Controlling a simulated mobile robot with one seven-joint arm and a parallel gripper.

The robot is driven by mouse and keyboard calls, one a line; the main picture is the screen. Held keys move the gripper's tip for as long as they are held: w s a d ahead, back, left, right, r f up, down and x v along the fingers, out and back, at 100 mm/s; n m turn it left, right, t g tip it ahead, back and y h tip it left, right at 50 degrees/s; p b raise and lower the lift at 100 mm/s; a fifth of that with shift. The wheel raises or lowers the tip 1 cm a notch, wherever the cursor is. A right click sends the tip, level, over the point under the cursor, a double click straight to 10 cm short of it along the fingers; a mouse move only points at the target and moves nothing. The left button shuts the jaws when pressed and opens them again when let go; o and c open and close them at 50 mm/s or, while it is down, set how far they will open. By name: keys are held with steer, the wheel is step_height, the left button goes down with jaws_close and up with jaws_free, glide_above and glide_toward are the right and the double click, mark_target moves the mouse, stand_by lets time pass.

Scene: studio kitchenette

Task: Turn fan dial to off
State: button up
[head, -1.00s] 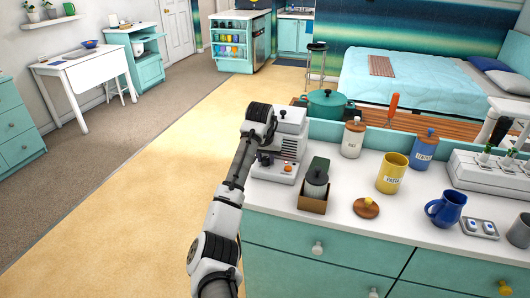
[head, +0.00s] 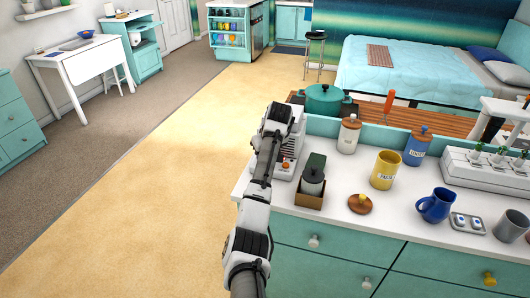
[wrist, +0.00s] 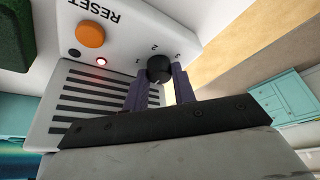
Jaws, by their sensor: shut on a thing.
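The fan unit is a white box (head: 298,140) at the left end of the counter in the head view, partly hidden by my arm. In the wrist view its panel (wrist: 120,55) shows an orange RESET button (wrist: 90,34), a lit red lamp (wrist: 102,62) and a black round dial (wrist: 159,68) with the numbers 1, 2 and 3 around it. My gripper (wrist: 160,77) has its two dark fingers on either side of the dial and is shut on it. The dial's exact setting is hard to tell. In the head view the fingers and dial are hidden.
A wooden lid (head: 360,204), yellow canister (head: 385,170) and blue mug (head: 435,206) stand farther right. A teal pot (head: 325,99) is behind. Open floor lies left.

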stand_by(0.5)
steer(key=o, duration=1)
steer(key=shift+r, duration=0.1)
steer(key=p+v, duration=0.3)
steer(key=v, duration=1)
steer(key=shift+r, duration=0.3)
steer(key=shift+s+d, duration=0.15)
